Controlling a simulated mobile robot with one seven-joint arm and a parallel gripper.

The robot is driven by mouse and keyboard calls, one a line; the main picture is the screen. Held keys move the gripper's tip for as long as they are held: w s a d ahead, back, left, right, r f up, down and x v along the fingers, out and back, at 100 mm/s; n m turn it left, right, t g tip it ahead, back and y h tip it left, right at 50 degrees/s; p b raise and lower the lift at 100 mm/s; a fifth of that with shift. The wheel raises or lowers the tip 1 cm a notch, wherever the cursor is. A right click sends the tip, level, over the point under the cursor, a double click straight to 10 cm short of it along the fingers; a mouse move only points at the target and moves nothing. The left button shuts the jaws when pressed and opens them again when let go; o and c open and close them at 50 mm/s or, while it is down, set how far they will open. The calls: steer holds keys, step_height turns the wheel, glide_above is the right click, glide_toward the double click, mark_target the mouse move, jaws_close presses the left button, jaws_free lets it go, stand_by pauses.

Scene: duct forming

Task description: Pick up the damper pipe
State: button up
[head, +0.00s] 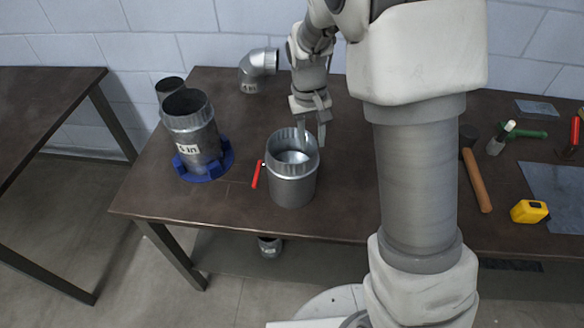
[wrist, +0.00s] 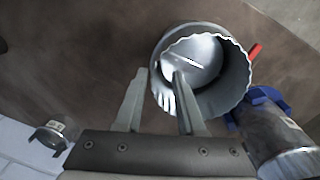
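The damper pipe (head: 292,184) is a short grey metal cylinder with a crimped top rim and a red handle (head: 257,174) at its left side. It stands upright on the dark table, and a shiny disc shows inside it. In the wrist view the pipe (wrist: 238,82) is ahead of the fingers, with the red handle at its far right. My gripper (head: 311,137) is open and empty at the pipe's rim. In the wrist view, one finger of my gripper (wrist: 160,78) overlaps the opening and the other is outside the rim. Whether they touch it I cannot tell.
A taller pipe (head: 190,128) stands in a blue base (head: 208,172) to the left, with another pipe (head: 170,86) behind it. A metal elbow (head: 258,68) lies at the back. A hammer (head: 477,178), yellow tape measure (head: 529,211) and other tools lie at the right.

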step_height(320, 180, down, 2)
steer(key=shift+d, duration=0.1)
jaws_close()
steer(key=shift+r, duration=0.1)
stand_by(1.4)
